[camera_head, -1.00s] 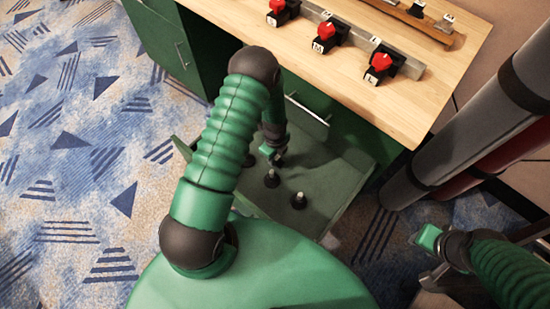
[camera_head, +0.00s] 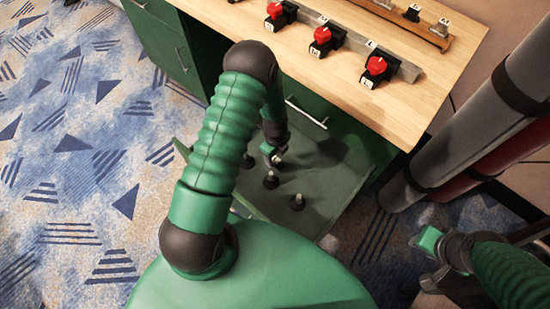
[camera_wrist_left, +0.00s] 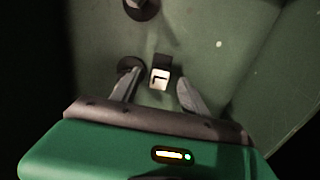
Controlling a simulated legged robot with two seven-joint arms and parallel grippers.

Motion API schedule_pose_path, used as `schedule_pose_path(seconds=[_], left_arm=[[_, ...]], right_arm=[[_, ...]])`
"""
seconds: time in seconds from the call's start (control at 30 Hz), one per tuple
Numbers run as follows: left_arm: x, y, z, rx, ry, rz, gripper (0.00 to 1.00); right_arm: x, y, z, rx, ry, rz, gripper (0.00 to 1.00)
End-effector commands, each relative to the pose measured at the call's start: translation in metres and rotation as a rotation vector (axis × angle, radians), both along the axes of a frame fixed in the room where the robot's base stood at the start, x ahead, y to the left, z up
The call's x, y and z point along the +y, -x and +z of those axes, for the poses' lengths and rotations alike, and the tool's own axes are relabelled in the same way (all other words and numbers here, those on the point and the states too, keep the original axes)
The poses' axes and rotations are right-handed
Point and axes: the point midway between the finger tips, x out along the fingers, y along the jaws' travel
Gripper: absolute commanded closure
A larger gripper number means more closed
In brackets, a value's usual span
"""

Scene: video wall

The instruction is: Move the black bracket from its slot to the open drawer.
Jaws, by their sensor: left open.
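The black bracket (camera_wrist_left: 163,66), a small black piece with a white marked label, is in the drawer between my left fingers in the left wrist view. My left gripper (camera_wrist_left: 155,92) is open, with gaps on both sides of the bracket. In the head view my left gripper (camera_head: 272,158) is low inside the open green drawer (camera_head: 335,187), and the bracket is too hidden to make out. My right gripper (camera_head: 430,240) is at the lower right, away from the drawer; its fingers are unclear.
Dark round-based pegs (camera_head: 298,202) stand in the drawer; one base (camera_wrist_left: 130,66) is close to my left finger. Red knobs (camera_head: 321,35) line a rail on the wooden worktop (camera_head: 395,105). A brown rack (camera_head: 425,30) is behind them. Large grey rolls (camera_head: 460,125) stand right of the drawer.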

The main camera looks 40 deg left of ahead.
Motion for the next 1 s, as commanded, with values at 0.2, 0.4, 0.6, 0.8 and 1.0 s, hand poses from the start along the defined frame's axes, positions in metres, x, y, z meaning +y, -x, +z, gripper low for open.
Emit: schedule_pose_path(seconds=[0.2, 0.4, 0.6, 0.8, 1.0], left_arm=[[0.001, -0.001, 0.062, -0.002, -0.001, 0.001, 0.48], [0.000, -0.001, 0.085, -0.002, -0.002, 0.012, 0.48], [-0.031, 0.005, 0.161, -0.074, -0.010, 0.436, 0.48], [-0.082, 0.053, 0.250, -0.170, 0.086, 1.204, 0.48], [-0.103, 0.087, 0.277, -0.177, 0.182, 1.610, 0.48]], right_arm=[[0.000, 0.000, 0.021, 0.000, 0.000, 0.000, 0.68], [0.000, 0.000, 0.026, 0.000, 0.000, 0.000, 0.68], [0.000, 0.000, 0.025, 0.000, 0.000, 0.000, 0.68], [0.000, 0.000, 0.025, 0.000, 0.000, 0.000, 0.68], [0.000, 0.000, 0.025, 0.000, 0.000, 0.000, 0.68]])
